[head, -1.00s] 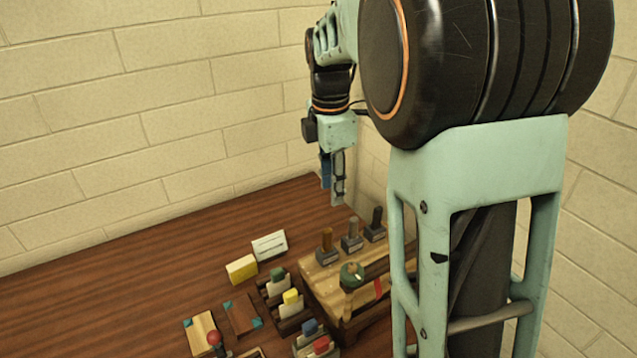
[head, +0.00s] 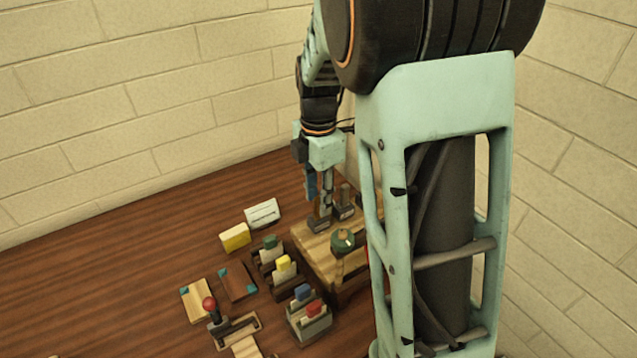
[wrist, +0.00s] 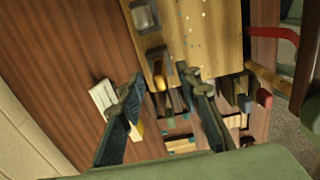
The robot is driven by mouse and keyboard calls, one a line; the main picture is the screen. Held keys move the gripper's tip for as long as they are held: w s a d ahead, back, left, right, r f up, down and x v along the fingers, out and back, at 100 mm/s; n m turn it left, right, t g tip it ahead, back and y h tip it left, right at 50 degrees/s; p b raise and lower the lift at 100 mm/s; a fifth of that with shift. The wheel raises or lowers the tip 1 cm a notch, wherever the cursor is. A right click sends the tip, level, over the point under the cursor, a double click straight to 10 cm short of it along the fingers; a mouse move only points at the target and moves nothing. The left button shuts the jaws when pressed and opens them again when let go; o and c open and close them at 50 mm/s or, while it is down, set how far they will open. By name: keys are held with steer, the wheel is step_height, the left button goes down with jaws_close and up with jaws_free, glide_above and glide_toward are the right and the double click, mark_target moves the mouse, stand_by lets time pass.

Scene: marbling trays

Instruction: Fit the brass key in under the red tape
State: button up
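My gripper (head: 321,208) points down over the wooden stand (head: 310,242), at the leftmost dark block (head: 319,225) in the row. In the wrist view its fingers (wrist: 163,84) are apart. A small yellow-gold piece (wrist: 160,83) shows between them; I cannot tell whether it is the brass key. The upright brownish piece on the leftmost block is hidden behind my gripper in the head view. A grey upright piece (head: 345,195) stands on the block to the right. The red tape (wrist: 272,32) crosses at the upper right of the wrist view; only a sliver shows in the head view (head: 366,252).
The table's left side is clear.

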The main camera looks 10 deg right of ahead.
steer(key=shift+f, duration=0.2)
jaws_close()
stand_by(0.4)
